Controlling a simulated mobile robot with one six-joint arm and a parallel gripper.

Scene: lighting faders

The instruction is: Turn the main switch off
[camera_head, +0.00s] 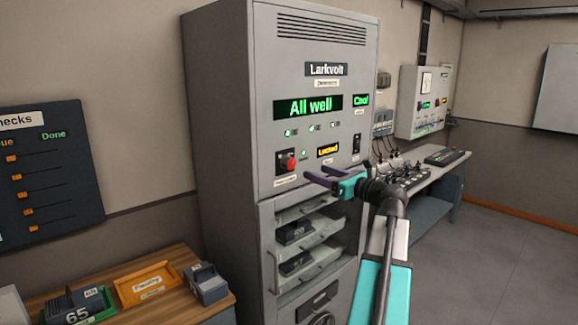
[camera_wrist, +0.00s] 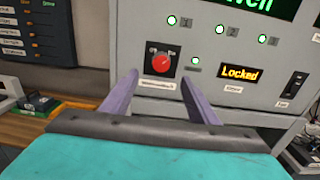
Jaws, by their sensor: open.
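A red rotary switch (camera_head: 287,162) sits on a dark square plate on the front of the grey Larkvolt cabinet (camera_head: 222,130). In the wrist view the red knob (camera_wrist: 161,63) shows between and beyond my fingertips, with a label below it too small to read. My gripper (camera_head: 313,177) is open and empty, in front of the panel, a little right of and below the knob. It appears apart from the knob. A second, black switch (camera_head: 356,143) is at the panel's right; it also shows in the wrist view (camera_wrist: 294,84). I cannot read which is labelled main.
An amber display (camera_head: 328,150) reads "Locked"; a green one (camera_head: 308,107) reads "All well". Open shelves with handles (camera_head: 318,255) are below the panel. A wooden table (camera_head: 205,310) with an orange tray (camera_head: 147,284) stands left. A control desk (camera_head: 450,165) stands right.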

